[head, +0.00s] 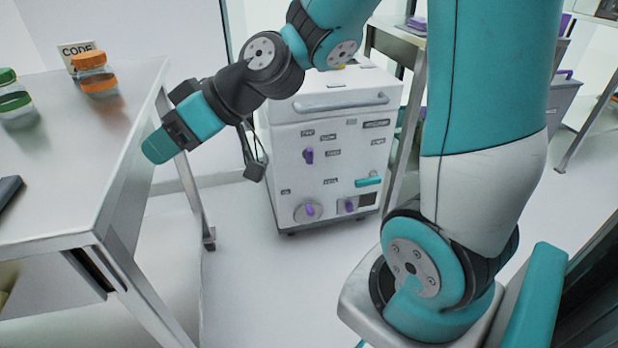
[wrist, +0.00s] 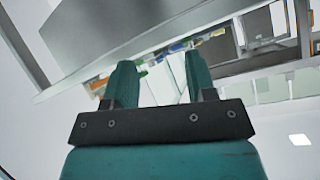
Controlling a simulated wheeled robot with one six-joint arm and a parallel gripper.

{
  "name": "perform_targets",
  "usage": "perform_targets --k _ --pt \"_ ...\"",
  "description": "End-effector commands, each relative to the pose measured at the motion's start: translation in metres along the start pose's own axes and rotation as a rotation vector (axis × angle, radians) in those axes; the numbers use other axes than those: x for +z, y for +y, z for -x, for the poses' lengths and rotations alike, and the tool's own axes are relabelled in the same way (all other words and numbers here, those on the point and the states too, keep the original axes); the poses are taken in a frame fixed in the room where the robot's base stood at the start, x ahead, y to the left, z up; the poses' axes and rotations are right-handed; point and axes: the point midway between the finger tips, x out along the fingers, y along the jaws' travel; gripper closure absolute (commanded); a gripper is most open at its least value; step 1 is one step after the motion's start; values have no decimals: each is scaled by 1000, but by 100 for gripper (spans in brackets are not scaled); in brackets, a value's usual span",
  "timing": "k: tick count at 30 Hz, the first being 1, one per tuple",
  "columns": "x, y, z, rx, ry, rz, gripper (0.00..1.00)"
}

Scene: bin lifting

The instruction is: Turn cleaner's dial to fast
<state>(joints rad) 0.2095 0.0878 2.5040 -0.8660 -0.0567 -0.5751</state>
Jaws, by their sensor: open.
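The cleaner (head: 340,125) is a white boxy cabinet on small feet in the middle of the head view, with a grey bar handle along its top front. Its front panel has several small labels, too small to read surely. A purple knob (head: 308,156) sits at the upper left of the panel, and two more purple knobs, a left one (head: 310,210) and a right one (head: 349,206), sit low down. A teal lever (head: 368,182) is at the lower right. My gripper (head: 158,147) is left of the cleaner, near the table edge. In the wrist view it (wrist: 158,82) is open and empty.
A metal table (head: 135,150) on the left carries an orange-lidded jar (head: 95,75), a green-lidded jar (head: 16,100) and a sign (head: 76,50). Another bench (head: 398,42) stands behind the cleaner at right. The floor before the cleaner is clear.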

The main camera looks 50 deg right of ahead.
Motion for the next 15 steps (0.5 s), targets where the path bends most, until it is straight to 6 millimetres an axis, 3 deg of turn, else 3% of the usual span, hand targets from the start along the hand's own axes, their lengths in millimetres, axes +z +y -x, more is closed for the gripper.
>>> perform_targets --k 1,6,11,15 --pt "31 34 -22 44 69 -7 49" --pt "71 125 -38 233 302 -2 49" --pt "126 215 -32 480 480 -15 49" --pt "191 292 -12 743 590 -43 49"
